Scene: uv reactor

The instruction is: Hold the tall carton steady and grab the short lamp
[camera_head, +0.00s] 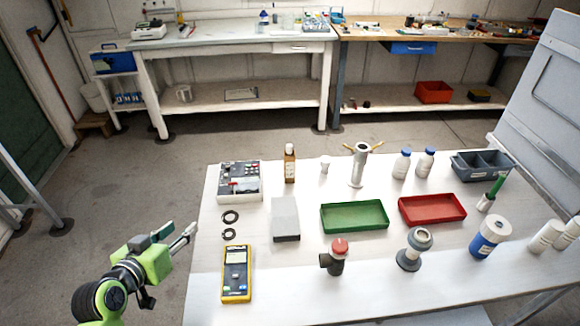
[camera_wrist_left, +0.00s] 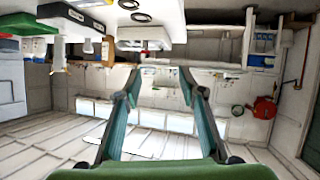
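A white box with a dark lower front (camera_head: 285,215) stands on the table left of the green tray; it is the most carton-like thing, but I cannot tell if it is the tall carton. I cannot identify the short lamp for sure. Two white cylinders (camera_head: 545,236) lie or lean at the right edge, partly cut off. My left gripper (camera_head: 183,239) is just off the table's left edge, apart from everything. In the left wrist view its two fingers (camera_wrist_left: 160,76) are spread with nothing between them. My right gripper is not in view.
The white table (camera_head: 385,290) also holds a yellow multimeter (camera_head: 237,272), black rings (camera_head: 230,217), a green tray (camera_head: 354,216), a red tray (camera_head: 432,209), a brown bottle (camera_head: 290,163), a red-capped valve (camera_head: 335,257) and a blue-labelled jar (camera_head: 489,237). Its front strip is mostly clear.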

